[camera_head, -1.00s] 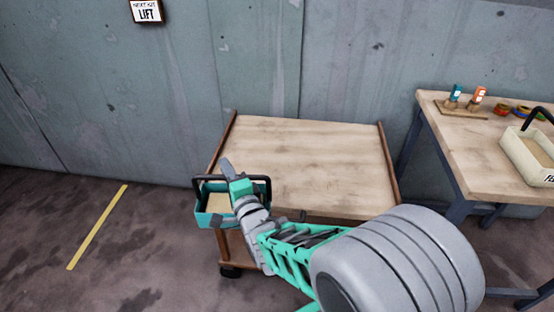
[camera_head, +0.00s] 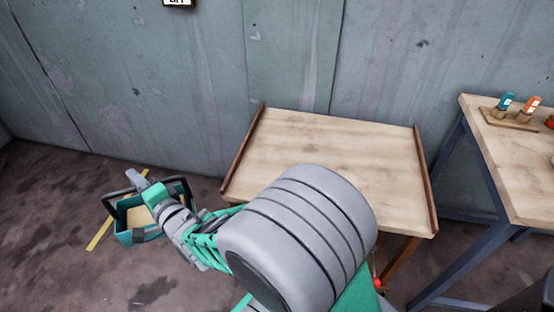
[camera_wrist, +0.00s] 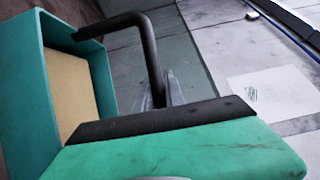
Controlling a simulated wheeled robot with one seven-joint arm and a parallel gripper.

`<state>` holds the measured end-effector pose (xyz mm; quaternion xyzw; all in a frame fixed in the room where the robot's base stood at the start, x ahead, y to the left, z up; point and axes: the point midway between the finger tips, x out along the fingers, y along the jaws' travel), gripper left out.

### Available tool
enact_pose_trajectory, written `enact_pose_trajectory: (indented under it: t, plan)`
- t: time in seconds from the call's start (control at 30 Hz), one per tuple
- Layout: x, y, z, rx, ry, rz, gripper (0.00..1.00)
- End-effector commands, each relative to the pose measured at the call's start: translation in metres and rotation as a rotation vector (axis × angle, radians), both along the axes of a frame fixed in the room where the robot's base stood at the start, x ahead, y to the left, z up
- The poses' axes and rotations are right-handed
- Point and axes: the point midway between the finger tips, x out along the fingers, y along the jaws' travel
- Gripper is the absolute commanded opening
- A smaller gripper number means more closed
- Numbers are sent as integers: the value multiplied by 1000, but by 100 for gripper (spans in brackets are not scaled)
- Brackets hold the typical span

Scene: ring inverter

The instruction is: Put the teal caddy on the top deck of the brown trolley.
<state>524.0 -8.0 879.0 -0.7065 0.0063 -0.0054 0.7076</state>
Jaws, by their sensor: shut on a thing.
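The teal caddy (camera_head: 133,236) hangs from my gripper (camera_head: 140,180) at the left of the head view, over the floor and left of the trolley. Its black handle is in the jaws, which are shut on it. In the wrist view the caddy (camera_wrist: 28,95) fills the left side, with a tan inside and the dark handle (camera_wrist: 150,60) rising from it. The brown trolley's top deck (camera_head: 330,160) is bare where visible, with raised brown side rails. My arm hides its front left part.
A workbench (camera_head: 530,180) stands to the right of the trolley, with a gap between. It carries a wooden stand (camera_head: 510,119) with a teal and an orange item. A wall runs behind the trolley. A yellow line (camera_head: 101,233) marks the floor near the caddy.

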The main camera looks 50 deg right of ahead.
Motion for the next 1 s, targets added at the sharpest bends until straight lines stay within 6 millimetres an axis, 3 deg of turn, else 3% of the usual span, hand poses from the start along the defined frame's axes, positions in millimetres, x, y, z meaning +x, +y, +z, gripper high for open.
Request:
enact_pose_trajectory:
  t: [0.23, 0.43, 0.77, 1.0]
  plan:
    - [2, -17, 4, -1, -8, -41, 0]
    - [2, -55, 6, -2, -8, -127, 0]
    - [-15, -152, 13, -3, -9, -356, 0]
    - [-49, -236, 21, -3, -10, -567, 0]
